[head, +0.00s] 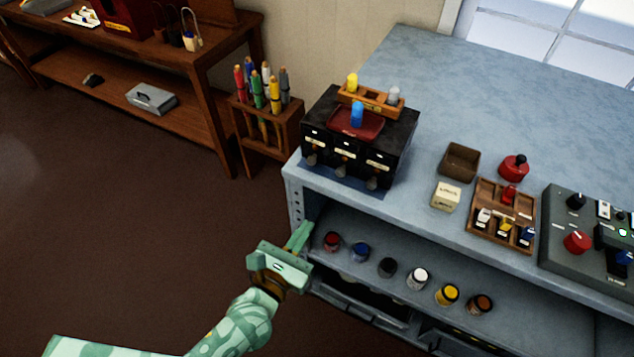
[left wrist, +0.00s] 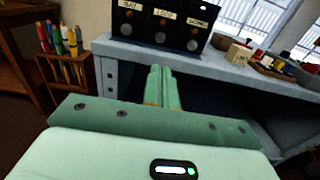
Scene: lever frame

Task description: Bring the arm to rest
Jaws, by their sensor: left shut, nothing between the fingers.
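My left gripper (head: 303,236) is shut and empty. It is in front of the left end of the blue-grey workbench (head: 440,65), below the top's edge and beside the shelf with the small jars. In the left wrist view its two fingers (left wrist: 160,85) lie together and point toward the bench. A wooden frame with coloured levers (head: 502,212) stands on the bench top at the right, well away from my left gripper. My right gripper is not in view.
A black drawer box (head: 405,135) stands on the bench's left end. Several small jars, including a white one (head: 418,278), line the shelf below. A wooden marker rack (head: 268,125) stands left of the bench. A grey control panel (head: 560,225) is at the right. The floor at left is clear.

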